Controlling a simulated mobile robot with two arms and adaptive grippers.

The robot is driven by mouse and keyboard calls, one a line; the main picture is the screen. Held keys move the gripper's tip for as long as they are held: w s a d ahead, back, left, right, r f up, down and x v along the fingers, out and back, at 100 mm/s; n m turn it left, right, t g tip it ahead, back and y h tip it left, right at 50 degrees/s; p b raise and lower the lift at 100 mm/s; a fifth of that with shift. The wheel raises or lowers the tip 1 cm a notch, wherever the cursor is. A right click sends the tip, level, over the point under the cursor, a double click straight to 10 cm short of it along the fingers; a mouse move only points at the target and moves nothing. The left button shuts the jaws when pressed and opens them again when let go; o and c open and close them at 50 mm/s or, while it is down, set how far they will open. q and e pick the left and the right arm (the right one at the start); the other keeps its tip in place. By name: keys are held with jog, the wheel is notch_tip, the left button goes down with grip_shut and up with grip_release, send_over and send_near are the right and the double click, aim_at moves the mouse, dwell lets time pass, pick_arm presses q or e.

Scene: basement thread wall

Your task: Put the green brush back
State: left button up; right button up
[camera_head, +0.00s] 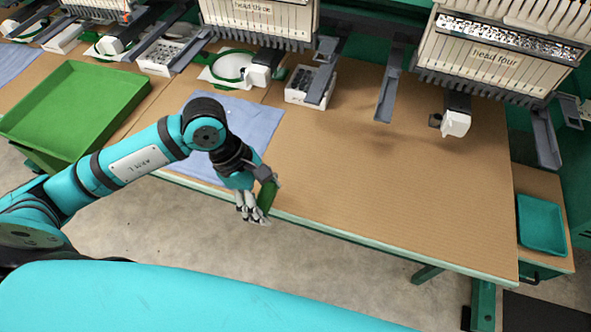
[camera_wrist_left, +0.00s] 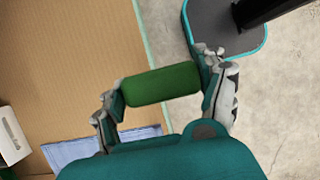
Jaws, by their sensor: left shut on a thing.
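My left gripper (camera_head: 256,205) is shut on the green brush (camera_head: 267,196), just off the front edge of the long table. In the left wrist view the green brush (camera_wrist_left: 161,85) lies crosswise between the two fingers of my left gripper (camera_wrist_left: 163,95), and only a plain green, rounded length of it shows. Bristles cannot be made out. My right gripper does not show in either view.
The long table (camera_head: 400,180) has clear room at its middle and right. A blue cloth (camera_head: 255,120) lies behind my left arm. A green tray (camera_head: 75,105) stands at left, a teal tray (camera_head: 541,224) at right. White boxes (camera_head: 299,90) and machine heads (camera_head: 500,55) line the back.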

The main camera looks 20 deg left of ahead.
pick_arm(q)
jog(key=p, duration=0.2)
send_over(300, 183)
jog(key=a, duration=0.2)
jog(key=shift+s+d+f, duration=0.2)
jog(key=shift+s+f, duration=0.1)
jog(key=shift+f, duration=0.05)
jog(key=shift+w+d+f, duration=0.1)
jog(key=shift+w, duration=0.2)
jog(key=shift+f+p, duration=0.9)
jog(key=shift+f, duration=1.05)
jog(key=o, duration=1.2)
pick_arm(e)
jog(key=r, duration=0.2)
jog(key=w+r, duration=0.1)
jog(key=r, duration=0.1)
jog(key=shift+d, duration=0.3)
